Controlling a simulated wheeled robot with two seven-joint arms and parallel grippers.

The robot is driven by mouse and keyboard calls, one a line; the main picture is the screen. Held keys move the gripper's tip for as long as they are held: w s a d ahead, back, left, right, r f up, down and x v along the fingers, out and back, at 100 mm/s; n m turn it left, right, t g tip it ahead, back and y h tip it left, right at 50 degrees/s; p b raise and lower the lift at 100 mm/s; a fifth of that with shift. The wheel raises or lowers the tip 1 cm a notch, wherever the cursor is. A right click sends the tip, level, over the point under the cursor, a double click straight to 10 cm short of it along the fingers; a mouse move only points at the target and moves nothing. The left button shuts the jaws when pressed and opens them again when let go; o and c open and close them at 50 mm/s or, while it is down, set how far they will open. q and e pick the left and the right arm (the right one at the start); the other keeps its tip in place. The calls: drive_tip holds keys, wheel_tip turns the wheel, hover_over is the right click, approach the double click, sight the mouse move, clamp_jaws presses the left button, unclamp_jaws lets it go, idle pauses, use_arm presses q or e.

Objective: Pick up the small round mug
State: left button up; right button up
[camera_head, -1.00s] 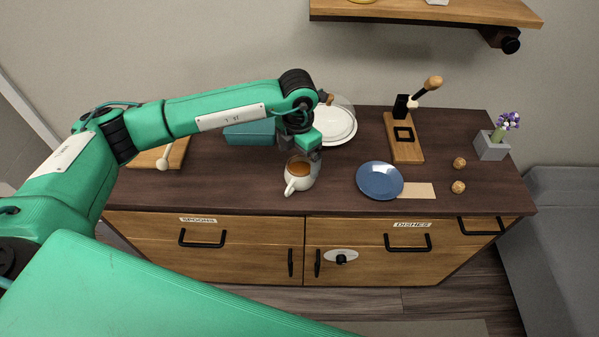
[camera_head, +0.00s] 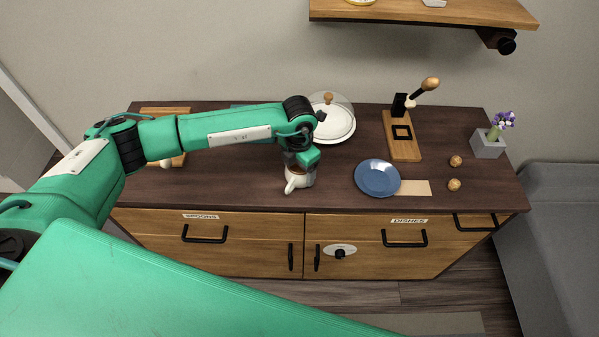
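The small round mug (camera_head: 297,182) is white with brown contents and stands upright on the dark cabinet top (camera_head: 240,190), near its front edge. Its handle points toward the front left. My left gripper (camera_head: 301,167) is directly above the mug, pointing down, and covers most of its opening. The fingertips are at the rim, and I cannot tell whether they touch it or how far apart they are. My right gripper is not in view.
A blue plate (camera_head: 377,178) lies right of the mug, beside a beige card (camera_head: 415,188). Behind are a white plate with a glass dome (camera_head: 338,122) and a wooden stand (camera_head: 402,142). Two walnuts (camera_head: 454,184) and a flower pot (camera_head: 488,144) are at right.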

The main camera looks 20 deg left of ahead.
use_arm(q)
drive_tip(key=c, duration=0.6)
drive_tip(key=shift+r, duration=0.25)
